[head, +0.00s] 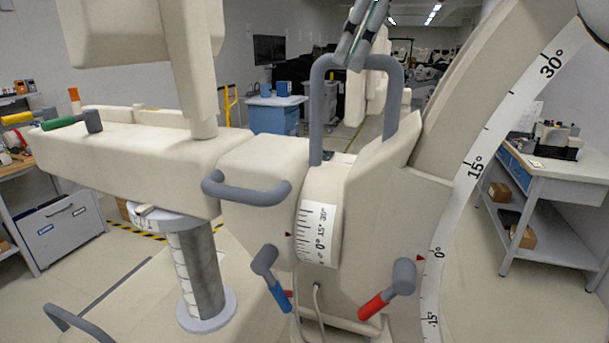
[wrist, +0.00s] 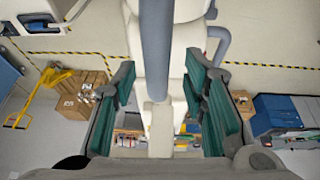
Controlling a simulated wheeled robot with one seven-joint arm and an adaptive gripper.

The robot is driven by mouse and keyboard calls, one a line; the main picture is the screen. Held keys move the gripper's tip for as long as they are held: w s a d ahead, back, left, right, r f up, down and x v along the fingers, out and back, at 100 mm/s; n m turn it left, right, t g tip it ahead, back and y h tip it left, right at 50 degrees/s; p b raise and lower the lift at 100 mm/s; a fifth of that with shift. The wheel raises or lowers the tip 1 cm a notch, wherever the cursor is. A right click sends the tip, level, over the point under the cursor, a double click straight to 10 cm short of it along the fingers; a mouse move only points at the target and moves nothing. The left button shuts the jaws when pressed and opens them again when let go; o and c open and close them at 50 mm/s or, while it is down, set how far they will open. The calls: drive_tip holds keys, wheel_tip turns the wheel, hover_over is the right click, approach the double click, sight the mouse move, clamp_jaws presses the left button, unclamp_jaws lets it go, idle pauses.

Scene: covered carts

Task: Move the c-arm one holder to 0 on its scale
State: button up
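The c-arm one holder (head: 375,205) is a cream block with a tall grey U-shaped handle (head: 316,110) on top. Its curved white scale (head: 318,232) faces me, with the 0 mark slightly below the small red pointer (head: 288,234) on the block to its left. My gripper (head: 351,58) is at the top bar of the U-shaped handle, pointing down. In the wrist view, a grey bar (wrist: 156,50) runs between the two teal finger pads, with a gap on each side. My gripper (wrist: 158,95) is open; any contact cannot be told.
A second grey handle (head: 248,192) juts out at the left. Blue (head: 279,295) and red (head: 372,306) levers stick out below. The large C-arc (head: 455,210) rises at the right, its 0° near a red pointer. A workbench (head: 545,175) stands far right.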

drive_tip(key=shift+s, duration=0.1)
drive_tip(key=shift+s+a+f, duration=0.1)
drive_tip(key=shift+s+a, duration=0.25)
drive_tip(key=shift+s, duration=0.3)
drive_tip(key=shift+s+a, duration=0.3)
drive_tip(key=shift+s, duration=0.35)
drive_tip(key=o, duration=0.5)
drive_tip(key=shift+s+a+f, duration=0.1)
drive_tip(key=shift+s+a, duration=0.2)
drive_tip(key=shift+s, duration=0.35)
drive_tip(key=shift+s+a+f, duration=0.1)
drive_tip(key=shift+s+a, duration=0.15)
drive_tip(key=shift+s, duration=0.35)
drive_tip(key=shift+c, duration=0.2)
drive_tip(key=shift+o, duration=0.6)
drive_tip(key=shift+s+a+f, duration=0.1)
drive_tip(key=shift+s+a, duration=0.15)
drive_tip(key=shift+s, duration=0.5)
drive_tip(key=shift+d+r, duration=0.1)
drive_tip(key=shift+r, duration=0.25)
drive_tip(key=shift+c, duration=0.4)
drive_tip(key=shift+b+v, duration=0.3)
drive_tip(key=shift+v, duration=0.55)
drive_tip(key=c, duration=0.5)
drive_tip(key=p+v, duration=0.2)
drive_tip(key=v, duration=0.7)
